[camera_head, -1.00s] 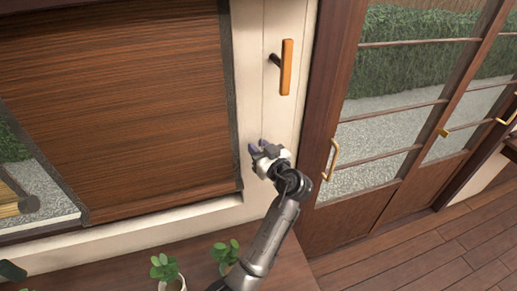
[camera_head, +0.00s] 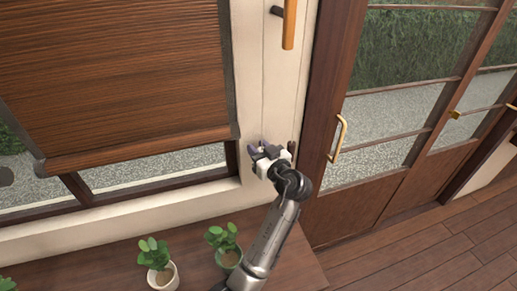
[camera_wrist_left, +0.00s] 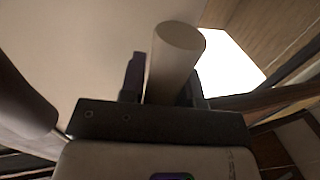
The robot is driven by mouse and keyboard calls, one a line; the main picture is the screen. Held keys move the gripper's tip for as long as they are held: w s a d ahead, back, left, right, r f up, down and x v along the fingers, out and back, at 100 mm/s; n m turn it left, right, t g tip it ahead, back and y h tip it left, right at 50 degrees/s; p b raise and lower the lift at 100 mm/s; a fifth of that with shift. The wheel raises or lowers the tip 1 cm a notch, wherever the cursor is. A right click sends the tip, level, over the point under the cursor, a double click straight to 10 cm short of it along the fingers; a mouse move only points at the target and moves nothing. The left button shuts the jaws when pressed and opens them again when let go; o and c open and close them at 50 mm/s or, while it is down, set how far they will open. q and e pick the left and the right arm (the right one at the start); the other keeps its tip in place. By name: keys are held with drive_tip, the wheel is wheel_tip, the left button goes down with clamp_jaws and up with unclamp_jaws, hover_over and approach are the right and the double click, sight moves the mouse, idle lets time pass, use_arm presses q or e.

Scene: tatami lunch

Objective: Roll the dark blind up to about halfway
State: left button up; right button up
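The dark brown slatted blind (camera_head: 130,75) hangs over the window at the left in the head view. Its lower edge is raised above the sill, and a strip of glass and gravel shows below it. My left gripper (camera_head: 263,149) is at the pale wall post, right of the blind's lower corner. In the left wrist view a pale round cylinder (camera_wrist_left: 176,55) stands between its dark fingers, and the gripper looks shut on it. What the cylinder joins is hidden. My right gripper is not in view.
A wooden handle (camera_head: 290,22) is fixed on the post above my gripper. A glazed door with a brass handle (camera_head: 339,138) is at the right. Two potted plants (camera_head: 163,277) (camera_head: 229,260) stand on the wooden ledge (camera_head: 100,262) below the window.

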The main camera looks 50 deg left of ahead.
use_arm(q)
drive_tip(key=o, duration=0.4)
drive_tip(key=shift+d, duration=0.15)
drive_tip(key=shift+d, duration=0.3)
drive_tip(key=d+b, duration=0.1)
drive_tip(key=d, duration=0.2)
drive_tip(key=s+d+b, duration=0.1)
drive_tip(key=d, duration=0.3)
drive_tip(key=s+d+b, duration=0.1)
drive_tip(key=d, duration=0.3)
drive_tip(key=shift+s, duration=0.15)
